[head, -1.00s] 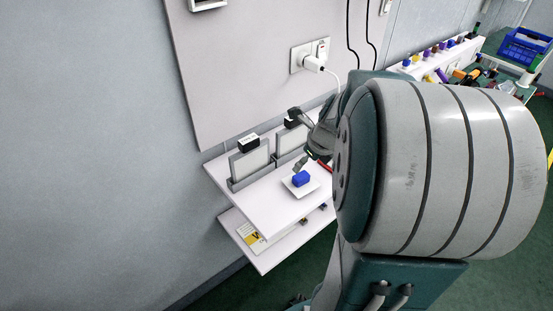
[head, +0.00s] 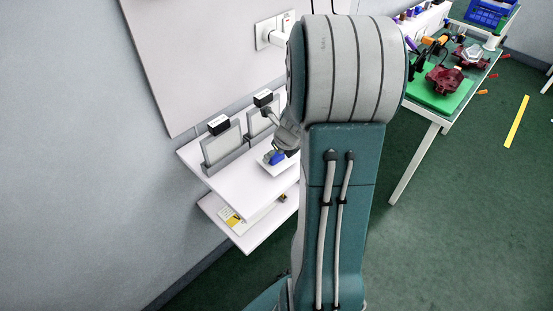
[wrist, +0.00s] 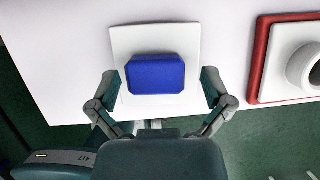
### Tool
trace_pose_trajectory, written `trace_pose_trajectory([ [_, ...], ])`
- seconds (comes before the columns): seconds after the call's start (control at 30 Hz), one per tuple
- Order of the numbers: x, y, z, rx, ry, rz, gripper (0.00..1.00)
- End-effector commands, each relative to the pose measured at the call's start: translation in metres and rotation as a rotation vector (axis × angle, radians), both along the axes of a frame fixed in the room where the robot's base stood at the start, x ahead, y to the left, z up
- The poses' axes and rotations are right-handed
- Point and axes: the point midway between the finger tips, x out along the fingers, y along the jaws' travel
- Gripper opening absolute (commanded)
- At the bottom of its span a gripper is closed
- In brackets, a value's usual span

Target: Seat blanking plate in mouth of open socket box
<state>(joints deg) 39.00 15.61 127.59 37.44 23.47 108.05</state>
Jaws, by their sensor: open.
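The blanking plate (wrist: 122,45) looks like a white square with a blue block (wrist: 155,74) on top as a grip. It lies on the white shelf in the wrist view. In the head view, the blue block (head: 277,157) and part of the plate (head: 267,168) show beside my gripper (head: 283,148). In the wrist view my gripper (wrist: 159,80) is open, with one finger on each side of the blue block and a visible gap on both sides. I cannot make out the open socket box; my arm hides part of the wall.
A red-rimmed tray (wrist: 259,60) with a white round-holed part (wrist: 290,62) lies right of the plate. Two upright grey panels (head: 221,146) stand at the shelf's back. A wall socket with a plug (head: 268,33) is above. A workbench (head: 425,105) stands at right.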

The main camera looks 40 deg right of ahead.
Motion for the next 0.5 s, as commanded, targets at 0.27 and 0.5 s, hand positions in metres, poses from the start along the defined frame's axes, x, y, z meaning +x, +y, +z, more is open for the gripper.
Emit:
trace_pose_trajectory([
  [0.27,0.0026,0.0,-0.0062,-0.001,0.0,0.001,1.0],
  [0.5,0.0025,-0.0002,-0.0062,-0.001,0.0,0.001,0.23],
])
